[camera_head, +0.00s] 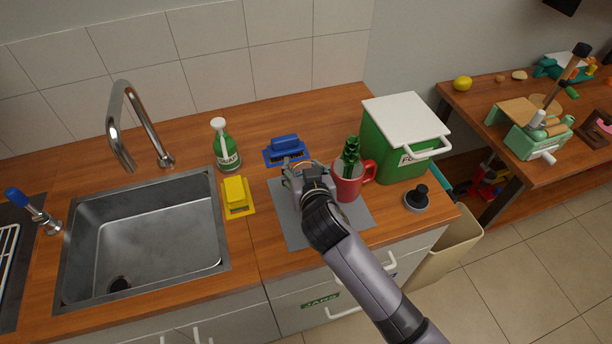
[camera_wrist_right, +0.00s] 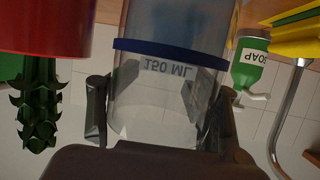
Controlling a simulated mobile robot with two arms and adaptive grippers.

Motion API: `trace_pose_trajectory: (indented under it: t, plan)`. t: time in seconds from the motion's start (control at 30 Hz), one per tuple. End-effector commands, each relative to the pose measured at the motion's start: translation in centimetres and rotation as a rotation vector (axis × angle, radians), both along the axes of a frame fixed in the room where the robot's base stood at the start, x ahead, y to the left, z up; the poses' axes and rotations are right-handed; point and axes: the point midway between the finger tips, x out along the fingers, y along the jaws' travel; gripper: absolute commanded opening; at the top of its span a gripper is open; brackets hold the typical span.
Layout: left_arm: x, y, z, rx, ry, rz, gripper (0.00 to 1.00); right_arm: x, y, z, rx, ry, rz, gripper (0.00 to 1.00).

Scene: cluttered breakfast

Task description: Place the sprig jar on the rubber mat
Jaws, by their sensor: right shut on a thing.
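My right gripper (camera_head: 296,172) reaches in from the front; in the wrist view (camera_wrist_right: 160,115) its two fingers are shut on the sides of a clear jar (camera_wrist_right: 150,95). The jar has a blue band and "150 ML" lettering and looks empty. In the head view it is mostly hidden by my gripper. A grey mat (camera_head: 291,228), which looks like the rubber mat, lies below my gripper and arm. I cannot tell whether the jar touches it. A green sprig (camera_head: 351,155) stands in a red mug (camera_head: 347,187) on or over the mat, right of my gripper. My left gripper is not in view.
A blue brush-like item (camera_head: 285,143) is just behind my gripper. A yellow item (camera_head: 236,192) and a green soap bottle (camera_head: 226,150) are left, beside the sink (camera_head: 145,240). A green bin with white lid (camera_head: 385,140) and a black-knobbed disc (camera_head: 418,198) are right.

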Motion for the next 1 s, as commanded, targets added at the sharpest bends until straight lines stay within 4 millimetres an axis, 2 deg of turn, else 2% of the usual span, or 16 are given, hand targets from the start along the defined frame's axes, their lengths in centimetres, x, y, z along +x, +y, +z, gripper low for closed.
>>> trace_pose_trajectory:
  t: [0.03, 0.13, 0.37, 0.57, 0.6, 0.8, 1.0]
  plan:
    - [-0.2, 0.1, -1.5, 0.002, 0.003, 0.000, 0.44, -0.3, 0.1, -1.4, 0.000, -0.002, 0.000, 0.13]
    - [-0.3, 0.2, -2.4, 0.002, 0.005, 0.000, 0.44, -0.7, 0.4, -2.3, 0.000, -0.003, 0.000, 0.13]
    - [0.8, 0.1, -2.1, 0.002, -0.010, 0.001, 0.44, -0.8, 0.4, -2.1, 0.001, -0.003, 0.000, 0.13]
    - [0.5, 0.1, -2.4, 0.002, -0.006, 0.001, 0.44, -0.8, 0.4, -2.6, 0.000, -0.002, -0.001, 0.13]
    - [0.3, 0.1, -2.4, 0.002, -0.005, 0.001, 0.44, -0.9, 0.4, -2.8, -0.001, 0.001, -0.001, 0.53]
    - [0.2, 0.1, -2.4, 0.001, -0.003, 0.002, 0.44, -0.8, 0.4, -2.7, -0.001, 0.001, -0.001, 0.65]
    - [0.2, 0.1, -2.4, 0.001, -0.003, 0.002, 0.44, -0.8, 0.4, -2.7, 0.000, 0.000, -0.001, 0.65]
